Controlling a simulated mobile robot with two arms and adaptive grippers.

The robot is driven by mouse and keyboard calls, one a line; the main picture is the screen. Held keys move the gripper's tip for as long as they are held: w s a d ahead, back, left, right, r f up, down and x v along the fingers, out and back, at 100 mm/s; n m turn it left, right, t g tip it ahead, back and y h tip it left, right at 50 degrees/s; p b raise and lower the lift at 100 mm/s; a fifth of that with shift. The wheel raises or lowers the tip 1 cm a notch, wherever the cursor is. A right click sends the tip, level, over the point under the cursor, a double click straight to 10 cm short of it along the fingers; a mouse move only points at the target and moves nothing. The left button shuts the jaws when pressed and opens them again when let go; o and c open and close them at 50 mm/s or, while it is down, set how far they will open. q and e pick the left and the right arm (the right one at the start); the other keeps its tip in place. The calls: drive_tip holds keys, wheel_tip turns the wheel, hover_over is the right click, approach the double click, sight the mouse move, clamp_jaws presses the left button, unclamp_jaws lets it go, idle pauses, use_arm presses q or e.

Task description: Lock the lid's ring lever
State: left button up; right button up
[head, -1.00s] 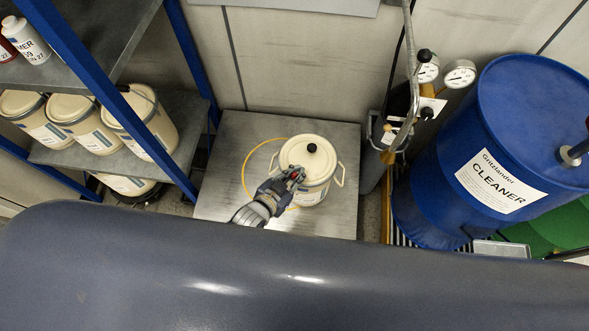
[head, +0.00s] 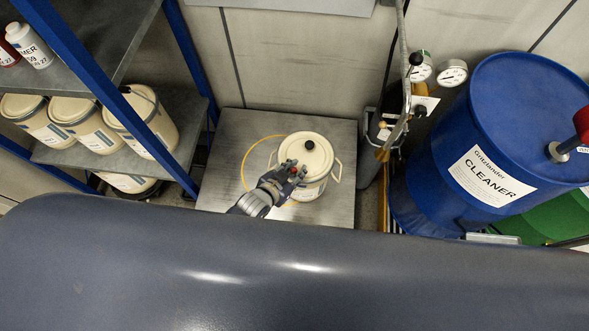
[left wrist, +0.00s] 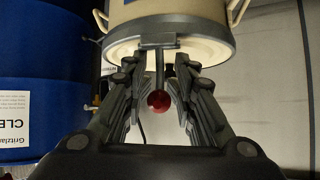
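A cream can (head: 309,188) with two side handles stands on a grey metal platform. In the left wrist view a grey ring (left wrist: 205,40) runs around the lid's edge. Its lever (left wrist: 159,72) sticks out from the ring and ends in a red ball (left wrist: 158,102). My left gripper (head: 291,172) is at the can's near left side. In the left wrist view the gripper (left wrist: 158,72) has its fingers apart, one each side of the lever, with visible gaps. My right gripper is not in view.
A blue-framed shelf (head: 172,115) with cream buckets stands left. A blue cleaner drum (head: 530,95) and a pipe with gauges (head: 421,67) stand right. Bare platform lies left of the can.

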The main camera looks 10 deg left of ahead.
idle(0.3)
use_arm(q)
drive_tip(key=v, duration=1.2)
drive_tip(key=shift+c, duration=0.2)
